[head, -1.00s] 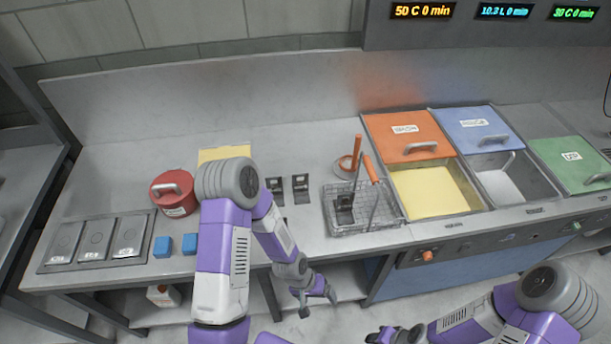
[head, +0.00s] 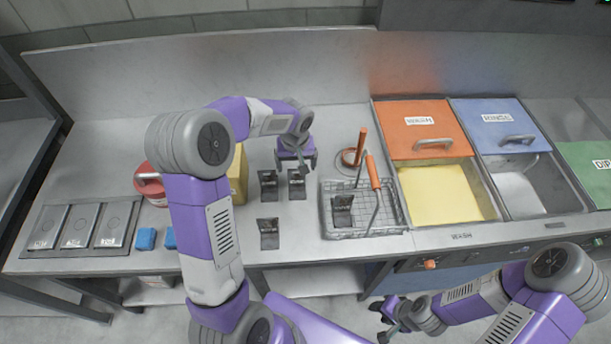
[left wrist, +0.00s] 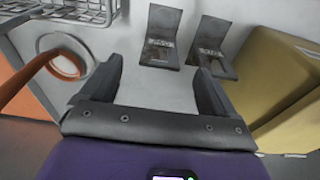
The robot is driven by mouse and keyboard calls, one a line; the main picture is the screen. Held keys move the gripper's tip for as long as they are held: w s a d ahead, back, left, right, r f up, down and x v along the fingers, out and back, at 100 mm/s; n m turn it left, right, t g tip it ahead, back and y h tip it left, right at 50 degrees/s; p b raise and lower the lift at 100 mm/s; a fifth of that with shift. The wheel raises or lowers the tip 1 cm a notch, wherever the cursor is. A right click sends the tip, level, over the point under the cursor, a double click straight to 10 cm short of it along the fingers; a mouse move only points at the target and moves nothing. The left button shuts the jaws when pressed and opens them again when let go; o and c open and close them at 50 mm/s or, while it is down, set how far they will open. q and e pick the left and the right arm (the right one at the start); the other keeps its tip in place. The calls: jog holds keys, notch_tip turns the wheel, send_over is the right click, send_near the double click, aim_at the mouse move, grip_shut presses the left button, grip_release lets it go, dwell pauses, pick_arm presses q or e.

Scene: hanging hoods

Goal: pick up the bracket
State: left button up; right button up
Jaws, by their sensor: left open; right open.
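Several dark L-shaped brackets are in view. In the head view one bracket (head: 297,186) lies on the counter just in front of my left gripper, with another bracket (head: 268,185) to its left and a third (head: 268,233) nearer the front edge. One more bracket (head: 342,212) is in the wire basket (head: 365,225). My left gripper (head: 297,168) is open and empty, above the counter. In the left wrist view a bracket (left wrist: 161,38) lies beyond the gap between the open fingers (left wrist: 157,75), and a second (left wrist: 211,47) is beside it. My right gripper (head: 381,320) is open and empty, low in front of the counter.
A yellow box (head: 239,175) and red canister (head: 150,182) are left. The wash basin (head: 440,192) is right. Blue blocks (head: 146,239) lie near the front.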

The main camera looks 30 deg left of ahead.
aim_at(296, 170)
pick_arm(q)
jog(key=f, duration=0.4)
jog(key=w+a+f, duration=0.1)
jog(key=f, duration=0.2)
jog(key=shift+w+f+b, duration=0.1)
jog(key=shift+b, duration=0.2)
jog(key=shift+d, duration=0.1)
grip_shut()
